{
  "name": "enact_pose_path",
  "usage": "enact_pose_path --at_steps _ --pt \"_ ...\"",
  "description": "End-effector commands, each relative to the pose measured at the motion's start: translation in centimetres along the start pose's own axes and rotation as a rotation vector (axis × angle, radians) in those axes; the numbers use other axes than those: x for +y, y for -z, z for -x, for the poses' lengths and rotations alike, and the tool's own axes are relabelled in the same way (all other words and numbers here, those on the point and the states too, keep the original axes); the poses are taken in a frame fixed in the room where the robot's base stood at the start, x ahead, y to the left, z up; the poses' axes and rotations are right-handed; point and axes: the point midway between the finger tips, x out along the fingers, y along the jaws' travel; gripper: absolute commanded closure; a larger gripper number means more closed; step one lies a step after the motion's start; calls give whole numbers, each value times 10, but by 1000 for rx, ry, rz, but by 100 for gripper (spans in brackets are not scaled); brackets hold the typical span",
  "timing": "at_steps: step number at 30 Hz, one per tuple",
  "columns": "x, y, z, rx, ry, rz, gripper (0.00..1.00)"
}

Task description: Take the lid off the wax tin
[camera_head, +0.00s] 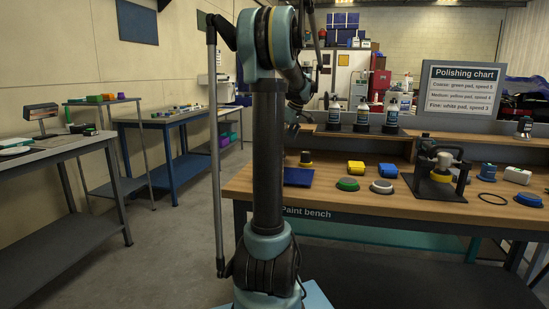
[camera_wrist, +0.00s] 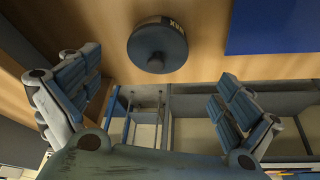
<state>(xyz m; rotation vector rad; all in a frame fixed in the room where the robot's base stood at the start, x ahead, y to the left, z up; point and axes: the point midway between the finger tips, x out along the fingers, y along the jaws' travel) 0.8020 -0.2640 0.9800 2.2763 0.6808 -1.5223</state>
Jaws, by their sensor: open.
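The wax tin (camera_wrist: 178,24) stands on the wooden bench at the top middle of the wrist view, with part of its "WAX" label showing. Its dark round lid (camera_wrist: 148,42) is on it, with a small knob (camera_wrist: 156,63) on top. In the head view the small dark tin (camera_head: 305,160) is near the bench's left end. My gripper (camera_wrist: 160,88) is open and empty. Its blue-grey fingers are spread wide at left and right of the wrist view, apart from the tin.
A flat blue panel (camera_wrist: 272,25) lies beside the tin; it also shows in the head view (camera_head: 298,177). Bottles (camera_head: 362,113) stand on the shelf behind.

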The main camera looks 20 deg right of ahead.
Motion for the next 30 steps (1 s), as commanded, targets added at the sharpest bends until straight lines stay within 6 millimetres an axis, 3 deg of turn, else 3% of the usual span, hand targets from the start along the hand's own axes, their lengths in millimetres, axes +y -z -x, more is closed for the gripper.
enact_pose_path --at_steps 3,13,22,30 --pt "0 1 -14 0 0 1 1" --pt "1 6 -30 0 1 1 1" --pt "4 16 -68 0 1 1 1" --pt "4 16 -73 0 1 1 1"
